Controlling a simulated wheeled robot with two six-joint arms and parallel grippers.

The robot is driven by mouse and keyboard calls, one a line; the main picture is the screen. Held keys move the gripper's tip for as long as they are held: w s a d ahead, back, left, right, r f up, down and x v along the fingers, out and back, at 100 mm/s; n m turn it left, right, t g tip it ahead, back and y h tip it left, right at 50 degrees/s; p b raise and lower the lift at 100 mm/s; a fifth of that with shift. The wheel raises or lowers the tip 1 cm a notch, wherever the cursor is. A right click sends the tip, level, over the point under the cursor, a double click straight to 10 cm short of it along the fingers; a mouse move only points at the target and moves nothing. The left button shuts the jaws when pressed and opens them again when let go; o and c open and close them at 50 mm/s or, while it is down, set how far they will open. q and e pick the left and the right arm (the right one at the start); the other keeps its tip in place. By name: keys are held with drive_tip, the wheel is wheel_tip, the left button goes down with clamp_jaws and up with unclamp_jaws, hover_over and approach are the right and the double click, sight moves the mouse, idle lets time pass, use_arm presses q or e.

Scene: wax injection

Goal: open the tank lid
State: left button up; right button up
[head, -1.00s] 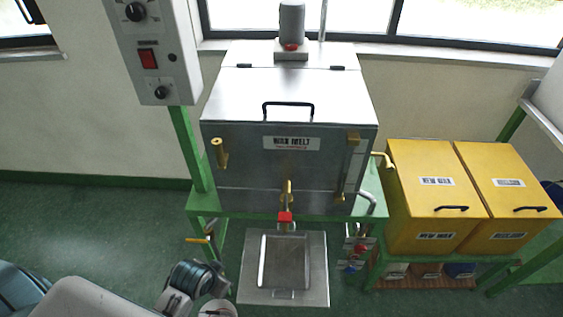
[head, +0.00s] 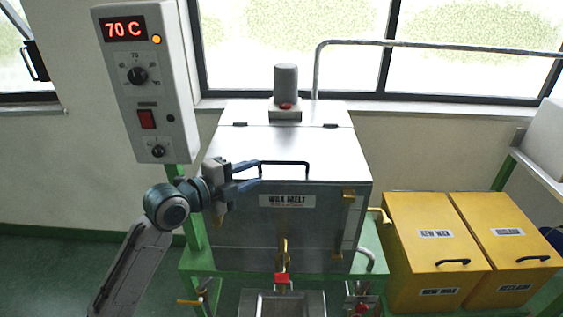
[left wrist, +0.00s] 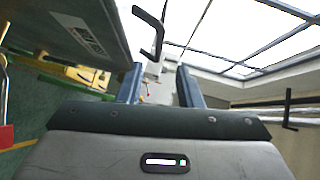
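The tank (head: 300,220) is a grey metal box labelled "WAX MELT", and its silver lid (head: 330,150) lies shut on top. The black bar handle (head: 285,162) is at the lid's front edge; the left wrist view shows it just beyond the fingers (left wrist: 158,35). My left gripper (head: 256,176) is open and empty at the handle's left end, with its two blue fingers pointing right. The fingers also show apart in the left wrist view (left wrist: 160,80). I cannot tell whether a finger touches the handle. My right gripper is not in view.
A control box (head: 150,85) reading 70 C stands left of the tank, close behind my left arm. A grey cylinder (head: 286,82) stands at the back of the tank top. Yellow bins (head: 430,235) stand to the right. A red-handled tap (head: 282,278) is at the front.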

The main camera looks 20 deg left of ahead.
sight(279, 163)
use_arm(q)
drive_tip(key=p+x, duration=0.3)
drive_tip(key=x, duration=0.6)
drive_tip(key=shift+d, duration=0.1)
drive_tip(key=shift+w+d+f+p, duration=0.15)
drive_tip(key=shift+w+d+p, duration=0.15)
drive_tip(key=shift+w, duration=0.2)
clamp_jaws()
